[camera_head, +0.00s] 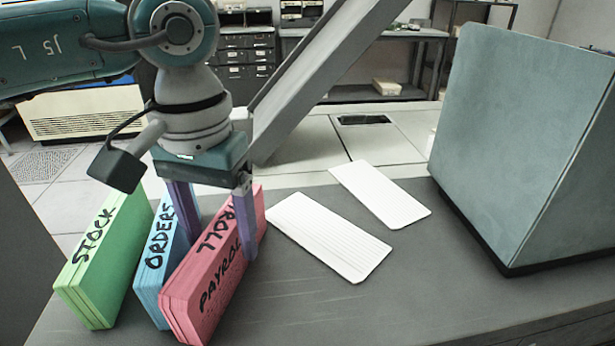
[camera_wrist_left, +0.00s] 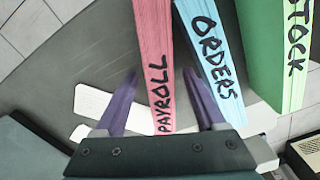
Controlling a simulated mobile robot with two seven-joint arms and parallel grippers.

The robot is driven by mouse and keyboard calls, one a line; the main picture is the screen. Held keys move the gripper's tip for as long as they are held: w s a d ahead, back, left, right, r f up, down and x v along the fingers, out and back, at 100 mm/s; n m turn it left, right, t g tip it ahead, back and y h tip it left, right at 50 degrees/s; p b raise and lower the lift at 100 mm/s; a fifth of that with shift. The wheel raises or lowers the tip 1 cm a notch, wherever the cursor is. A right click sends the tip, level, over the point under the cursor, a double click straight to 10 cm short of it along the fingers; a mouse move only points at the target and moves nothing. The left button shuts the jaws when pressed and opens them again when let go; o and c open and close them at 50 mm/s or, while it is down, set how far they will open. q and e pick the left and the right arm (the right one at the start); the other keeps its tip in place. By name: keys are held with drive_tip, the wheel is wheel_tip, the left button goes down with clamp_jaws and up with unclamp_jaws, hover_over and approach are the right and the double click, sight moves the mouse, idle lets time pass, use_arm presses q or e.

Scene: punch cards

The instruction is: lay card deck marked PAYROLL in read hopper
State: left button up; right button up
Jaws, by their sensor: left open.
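The pink-red card deck marked PAYROLL (camera_head: 213,283) stands on edge on the grey table, the rightmost of three decks. It also shows in the left wrist view (camera_wrist_left: 154,62). My left gripper (camera_head: 220,245) is open over it, pointing down. One purple finger is on the side toward the ORDERS deck and the other on its right side. In the left wrist view the open fingers (camera_wrist_left: 164,85) straddle the PAYROLL deck; whether they touch it I cannot tell. No read hopper can be clearly made out. My right gripper is not in view.
The blue ORDERS deck (camera_head: 157,255) stands close left of PAYROLL, and the green STOCK deck (camera_head: 100,262) beyond it. Two white cards (camera_head: 330,236) (camera_head: 381,195) lie flat to the right. A grey-green cabinet (camera_head: 520,140) stands at right. The table's front middle is clear.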

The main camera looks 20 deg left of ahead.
use_arm(q)
drive_tip(key=shift+f, duration=0.35)
drive_tip(key=shift+c, duration=0.4)
clamp_jaws()
drive_tip(key=shift+r, duration=0.1)
